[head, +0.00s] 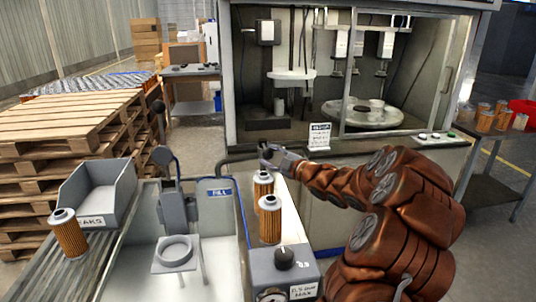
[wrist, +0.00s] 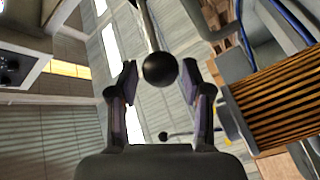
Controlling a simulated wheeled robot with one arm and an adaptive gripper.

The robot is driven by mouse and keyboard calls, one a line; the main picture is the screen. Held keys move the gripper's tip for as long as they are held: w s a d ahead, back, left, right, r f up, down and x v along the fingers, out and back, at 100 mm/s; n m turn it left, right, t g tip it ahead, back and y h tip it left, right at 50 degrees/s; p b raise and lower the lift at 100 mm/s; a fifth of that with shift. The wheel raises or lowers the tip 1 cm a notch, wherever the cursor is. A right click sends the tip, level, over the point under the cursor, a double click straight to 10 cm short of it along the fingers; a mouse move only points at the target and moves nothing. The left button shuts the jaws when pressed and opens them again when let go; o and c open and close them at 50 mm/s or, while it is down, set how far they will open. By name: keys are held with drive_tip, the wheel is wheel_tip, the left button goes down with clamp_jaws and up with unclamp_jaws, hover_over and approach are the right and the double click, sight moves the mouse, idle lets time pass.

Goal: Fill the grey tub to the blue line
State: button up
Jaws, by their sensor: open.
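The grey tub (head: 130,265) is the open basin at the lower left in the head view, with a blue FILL label (head: 218,191) at its back. A blue stripe runs along its right edge; no water level can be made out. My gripper (head: 268,153) is above the counter right of the tub, over the rear filter cartridge (head: 262,184). In the wrist view my gripper (wrist: 160,105) is open, and a black ball knob (wrist: 160,68) on a rod shows between its fingers. Contact cannot be told. A pleated cartridge (wrist: 280,100) is at right there.
Another cartridge (head: 270,219) stands on the counter, behind a black dial (head: 285,257). A fixture with a ring (head: 174,251) stands in the tub. A grey bin (head: 110,190) and a cartridge (head: 68,233) are at left. A glazed cabinet (head: 345,147) stands behind.

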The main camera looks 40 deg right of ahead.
drive_tip(key=shift+w+a+f, duration=0.1)
drive_tip(key=shift+w, duration=0.65)
drive_tip(key=shift+c, duration=0.2)
clamp_jaws()
